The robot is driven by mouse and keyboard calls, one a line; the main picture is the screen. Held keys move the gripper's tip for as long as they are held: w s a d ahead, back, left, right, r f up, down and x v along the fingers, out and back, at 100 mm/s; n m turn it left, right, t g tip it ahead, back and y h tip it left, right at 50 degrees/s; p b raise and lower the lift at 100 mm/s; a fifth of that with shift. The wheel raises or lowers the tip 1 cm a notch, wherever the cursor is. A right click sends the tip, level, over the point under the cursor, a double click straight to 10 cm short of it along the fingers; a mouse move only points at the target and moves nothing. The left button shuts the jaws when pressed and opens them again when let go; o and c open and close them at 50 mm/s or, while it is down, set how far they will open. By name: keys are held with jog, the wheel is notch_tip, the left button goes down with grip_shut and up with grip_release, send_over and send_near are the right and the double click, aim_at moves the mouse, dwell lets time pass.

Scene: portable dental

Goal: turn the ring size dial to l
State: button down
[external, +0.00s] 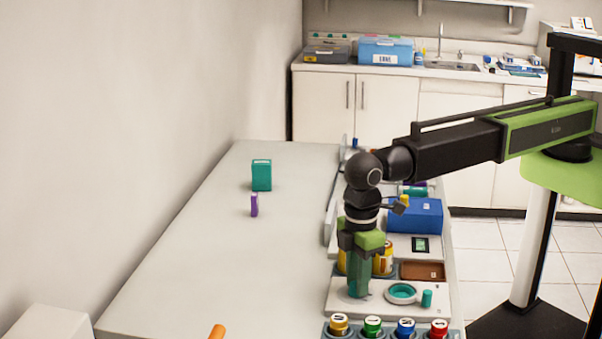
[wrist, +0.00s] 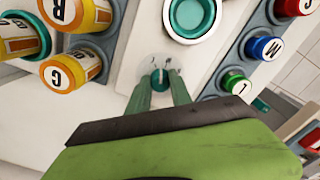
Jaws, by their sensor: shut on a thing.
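The ring size dial (wrist: 159,77) shows in the wrist view as a small round teal knob on a pale disc, on a white panel. My gripper (wrist: 160,88) points down at it, with its two teal fingers shut on either side of the knob. Small dark marks sit around the disc, too small to read, so I cannot tell which size the knob points at. In the external view my gripper (external: 358,290) is low over the white panel (external: 345,304), and its fingers hide the dial.
A teal-lined round dish (external: 402,292) and a small teal cylinder (external: 427,298) stand right of my gripper. Lettered jars, including a green-capped one (wrist: 236,84), line the front. A blue box (external: 415,216) is farther back. The left table is mostly clear.

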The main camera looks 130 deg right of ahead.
jog(key=shift+n, duration=1.9)
jog(key=c, duration=1.2)
grip_release()
jog(key=shift+o, duration=0.2)
notch_tip(320, 180, up, 18)
jog(key=p, duration=1.7)
jog(key=shift+f, duration=0.25)
jog(key=shift+f, duration=0.1)
